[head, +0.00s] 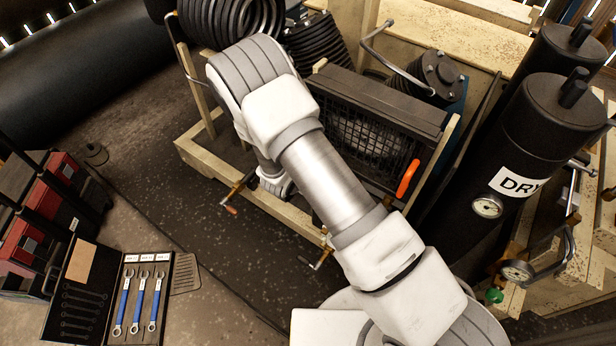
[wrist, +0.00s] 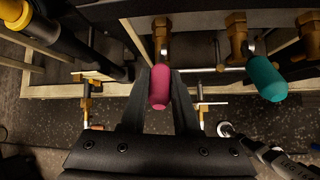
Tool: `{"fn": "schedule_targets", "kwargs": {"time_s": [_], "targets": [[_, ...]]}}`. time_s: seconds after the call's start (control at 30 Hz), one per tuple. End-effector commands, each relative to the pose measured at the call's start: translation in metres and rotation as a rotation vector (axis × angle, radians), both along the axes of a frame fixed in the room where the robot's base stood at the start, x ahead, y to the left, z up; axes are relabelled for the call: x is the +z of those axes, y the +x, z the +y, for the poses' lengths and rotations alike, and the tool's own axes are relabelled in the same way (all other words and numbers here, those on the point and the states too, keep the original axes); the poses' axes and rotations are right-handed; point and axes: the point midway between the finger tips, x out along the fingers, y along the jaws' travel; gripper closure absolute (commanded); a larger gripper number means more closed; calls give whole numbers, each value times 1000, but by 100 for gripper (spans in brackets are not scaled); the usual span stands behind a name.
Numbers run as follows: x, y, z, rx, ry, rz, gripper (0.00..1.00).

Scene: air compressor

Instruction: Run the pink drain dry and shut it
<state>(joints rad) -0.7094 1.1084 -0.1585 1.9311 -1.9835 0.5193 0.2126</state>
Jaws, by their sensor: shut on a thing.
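In the wrist view a pink drain handle (wrist: 161,88) hangs below a brass valve fitting (wrist: 162,40) on the compressor's frame. My gripper (wrist: 160,80) is shut on the pink handle, with one dark finger on each side of it. The lower end of the handle points towards my palm. In the head view my arm covers the pink drain, and my gripper's fingers are hidden. No air or water is visible coming from the drain. The outlet's end cannot be made out.
A teal handle (wrist: 267,78) hangs on another brass valve (wrist: 236,38) to the right. A pipe runs behind. An open wrench case (head: 168,318) lies on the floor at left.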

Motion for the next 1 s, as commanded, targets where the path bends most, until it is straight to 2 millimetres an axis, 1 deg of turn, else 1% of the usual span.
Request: {"fn": "schedule_targets", "kwargs": {"time_s": [0.03,0.1,0.4,0.93,0.97,1.0], "targets": [[5,2,-1,-5,20,22,100],[6,3,-2,-4,42,55,100],[9,5,-3,-2,96,141,100],[10,7,-3,-2,106,154,100],[11,7,-3,-2,106,154,65],[11,7,-3,-2,106,154,58]]}}
